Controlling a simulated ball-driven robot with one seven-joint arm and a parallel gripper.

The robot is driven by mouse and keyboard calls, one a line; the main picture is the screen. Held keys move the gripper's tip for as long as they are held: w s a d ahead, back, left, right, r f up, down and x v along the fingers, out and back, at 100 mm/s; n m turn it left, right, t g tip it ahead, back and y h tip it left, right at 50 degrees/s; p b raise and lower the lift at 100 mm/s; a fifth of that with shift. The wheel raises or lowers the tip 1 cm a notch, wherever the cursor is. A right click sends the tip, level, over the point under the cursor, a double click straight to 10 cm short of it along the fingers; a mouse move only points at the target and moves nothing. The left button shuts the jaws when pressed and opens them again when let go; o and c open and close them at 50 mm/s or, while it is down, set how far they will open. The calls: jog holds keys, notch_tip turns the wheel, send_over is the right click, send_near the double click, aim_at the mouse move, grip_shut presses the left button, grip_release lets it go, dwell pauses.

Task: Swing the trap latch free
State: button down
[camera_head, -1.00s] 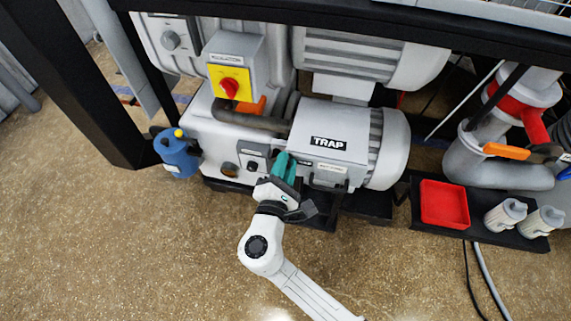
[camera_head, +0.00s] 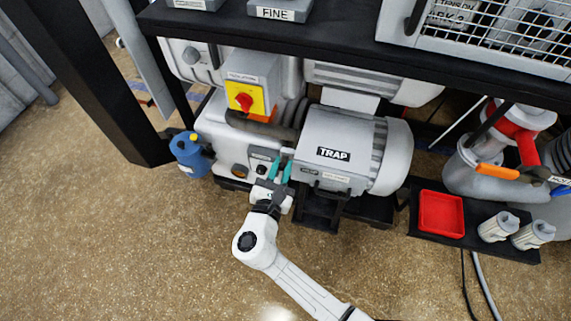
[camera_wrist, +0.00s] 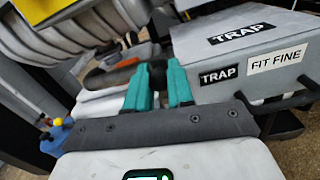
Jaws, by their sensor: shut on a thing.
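The trap is a grey box with a TRAP label (camera_head: 333,153) on its sloped lid, beside the pump; the lid also shows in the wrist view (camera_wrist: 262,35). My gripper (camera_head: 280,167) is at the trap's left front corner. Its two teal fingers (camera_wrist: 159,80) stand a little apart, shut on a small part at that corner, which I take to be the trap latch. The fingers hide most of it, so its angle cannot be told.
A yellow box with a red knob (camera_head: 244,101) sits above left. A blue can (camera_head: 188,153) stands left. A red tray (camera_head: 441,214) and two grey canisters (camera_head: 496,226) are at right. The floor in front is open.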

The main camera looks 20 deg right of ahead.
jog(key=shift+w+a+n+p, duration=0.2)
jog(key=shift+a+n+p, duration=0.2)
jog(key=shift+n, duration=0.5)
jog(key=c, duration=1)
grip_release()
jog(key=v, duration=1)
jog(key=shift+s+a, duration=0.2)
jog(key=shift+s, duration=0.1)
